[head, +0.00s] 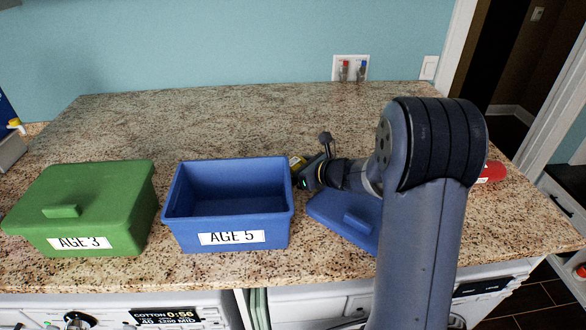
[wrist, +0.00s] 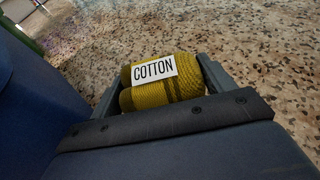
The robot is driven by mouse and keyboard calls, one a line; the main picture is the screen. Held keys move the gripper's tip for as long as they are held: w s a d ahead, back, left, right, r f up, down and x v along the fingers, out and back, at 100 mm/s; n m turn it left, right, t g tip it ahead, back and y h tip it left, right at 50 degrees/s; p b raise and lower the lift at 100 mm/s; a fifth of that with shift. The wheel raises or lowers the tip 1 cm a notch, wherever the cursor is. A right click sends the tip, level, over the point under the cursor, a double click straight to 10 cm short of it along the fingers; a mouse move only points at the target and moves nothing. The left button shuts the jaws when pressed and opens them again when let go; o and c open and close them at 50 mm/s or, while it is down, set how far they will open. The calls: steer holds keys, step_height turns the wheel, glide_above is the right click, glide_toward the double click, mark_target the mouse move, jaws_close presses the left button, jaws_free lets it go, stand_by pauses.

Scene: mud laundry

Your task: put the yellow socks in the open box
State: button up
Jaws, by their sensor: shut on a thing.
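The yellow socks (wrist: 160,86) are a rolled knitted bundle with a white COTTON label, held between the fingers of my gripper (wrist: 158,90) in the wrist view. In the head view my gripper (head: 300,170) is just right of the open box, and only a small bit of the yellow socks (head: 297,163) shows there. The open box (head: 228,203) is blue, labelled AGE 5, and looks empty inside as far as I can see. The arm hides part of the counter behind it.
A blue lid (head: 345,222) lies on the granite counter (head: 200,118) right of the open box, partly behind my arm. A closed green box (head: 85,205) labelled AGE 3 stands to the left. A red object (head: 492,172) shows at the right. The back counter is clear.

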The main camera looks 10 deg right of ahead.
steer(key=shift+f, duration=0.2)
steer(key=o, duration=0.7)
steer(key=shift+r, duration=0.1)
